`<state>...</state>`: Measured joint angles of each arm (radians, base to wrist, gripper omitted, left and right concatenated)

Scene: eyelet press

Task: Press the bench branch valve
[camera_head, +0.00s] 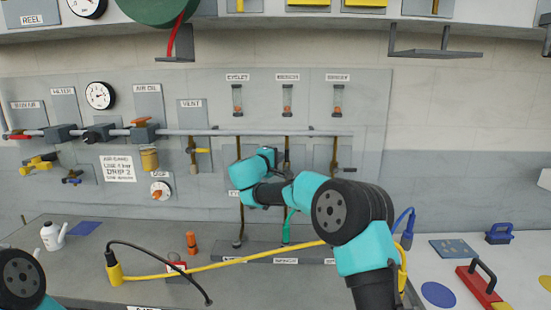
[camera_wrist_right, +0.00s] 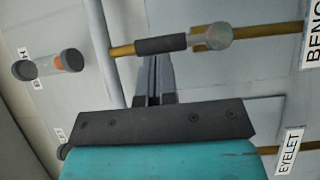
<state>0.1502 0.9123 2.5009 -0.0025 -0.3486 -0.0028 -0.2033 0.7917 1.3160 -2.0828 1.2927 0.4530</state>
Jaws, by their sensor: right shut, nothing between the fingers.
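The bench branch valve shows in the right wrist view as a dark sleeve (camera_wrist_right: 160,45) with a pale rounded end (camera_wrist_right: 211,37) on a brass pipe. In the head view, the bench pipe (camera_head: 287,145) drops from the manifold under the BENCH label, and the valve is partly hidden by my arm. My right gripper (camera_wrist_right: 153,65) is shut and empty. Its fingertips are close against the dark sleeve in the right wrist view; whether they touch it I cannot tell. My left gripper is out of view; only my left arm's joint shows at the lower left.
The eyelet flow tube (camera_head: 237,100) and binder flow tube (camera_head: 337,100) flank the bench flow tube (camera_head: 287,100). The grey manifold pipe (camera_head: 225,132) runs across the wall. A yellow cable (camera_head: 220,263) crosses the bench. A white oil can (camera_head: 53,236) stands at left.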

